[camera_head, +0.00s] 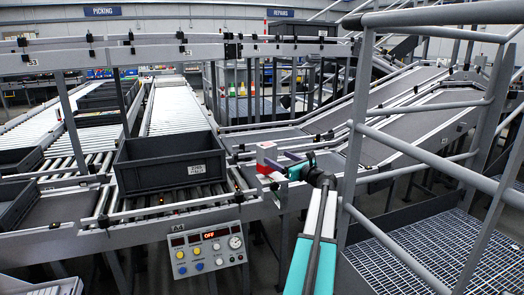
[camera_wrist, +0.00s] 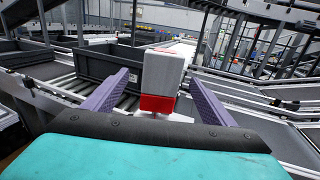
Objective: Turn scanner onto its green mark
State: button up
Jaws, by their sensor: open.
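The scanner (camera_head: 267,153) is a small upright box, white with a red part, on the conveyor's side rail right of the dark crate. In the wrist view the scanner (camera_wrist: 163,72) stands with its white body above a red band. My gripper (camera_head: 279,166) reaches it from the right with its purple fingers apart. In the wrist view my gripper (camera_wrist: 156,77) has one finger to each side of the scanner, with a gap on both sides; I cannot tell how far the tips reach along it. I cannot make out the green mark for certain.
A dark grey crate (camera_head: 168,163) sits on the rollers left of the scanner. A control panel (camera_head: 208,249) with buttons and a red "OFF" display hangs below the rail. Grey handrails (camera_head: 357,130) rise close to my arm on the right, above grated flooring (camera_head: 420,250).

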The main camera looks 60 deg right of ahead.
aim_at(261, 149)
jog(key=shift+d, duration=0.15)
jog(key=shift+w+d, duration=0.25)
jog(key=shift+w, duration=0.2)
jog(key=p+x, duration=0.2)
jog(key=x, duration=1)
jog(key=shift+w, duration=0.2)
